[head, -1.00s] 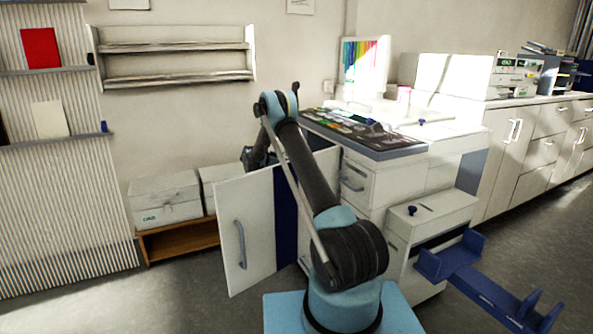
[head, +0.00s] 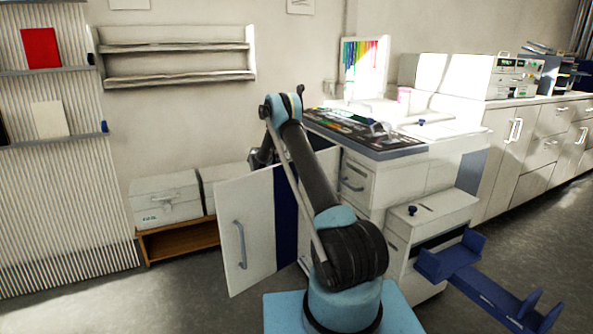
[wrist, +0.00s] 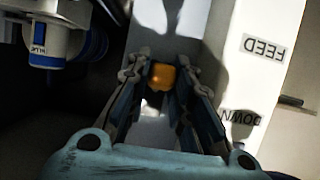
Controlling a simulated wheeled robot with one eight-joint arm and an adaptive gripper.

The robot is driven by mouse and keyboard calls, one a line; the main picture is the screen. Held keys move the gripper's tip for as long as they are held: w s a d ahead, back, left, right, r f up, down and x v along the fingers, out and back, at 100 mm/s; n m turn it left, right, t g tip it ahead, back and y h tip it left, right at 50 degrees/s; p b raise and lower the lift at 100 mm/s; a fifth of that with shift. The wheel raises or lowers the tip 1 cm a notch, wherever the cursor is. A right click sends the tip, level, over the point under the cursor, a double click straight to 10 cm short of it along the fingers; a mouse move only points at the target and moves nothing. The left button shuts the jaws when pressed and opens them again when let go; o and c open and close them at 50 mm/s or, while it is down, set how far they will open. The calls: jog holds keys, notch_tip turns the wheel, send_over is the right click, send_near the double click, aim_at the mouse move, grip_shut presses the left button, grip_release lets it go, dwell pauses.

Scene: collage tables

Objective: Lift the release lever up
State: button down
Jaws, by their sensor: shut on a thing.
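The release lever shows in the wrist view as a small orange knob (wrist: 161,74). My gripper (wrist: 162,90) has its two fingers on either side of the knob and is shut on it. A white panel with upside-down labels "FEED" (wrist: 263,48) and "DOWN" (wrist: 240,117) lies just right of the fingers. The lever's stem and lower parts are not clear. In the head view my gripper (head: 260,160) is small and dark, near the open cabinet door's top edge; the knob is hidden there.
In the wrist view a blue and white cylindrical part (wrist: 50,45) sits at upper left. In the head view the open white door (head: 245,235) stands beside my arm. Two white boxes (head: 165,198) sit on a low wooden shelf at left. A blue tray (head: 490,290) juts out at right.

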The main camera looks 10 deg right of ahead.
jog(key=shift+r, duration=0.15)
jog(key=shift+a+r+g+y, duration=0.1)
jog(key=shift+r+g+y, duration=0.25)
jog(key=shift+y, duration=0.65)
jog(key=shift+w+r+g+y, duration=0.1)
jog(key=shift+r+g+y, duration=0.25)
jog(key=shift+y, duration=0.45)
jog(key=shift+r+g+y, duration=0.2)
jog(key=shift+r+y, duration=0.1)
jog(key=shift+y, duration=0.5)
jog(key=c, duration=1.7)
grip_release()
jog(key=v, duration=1.1)
jog(key=shift+a+r, duration=0.15)
jog(key=shift+r, duration=0.25)
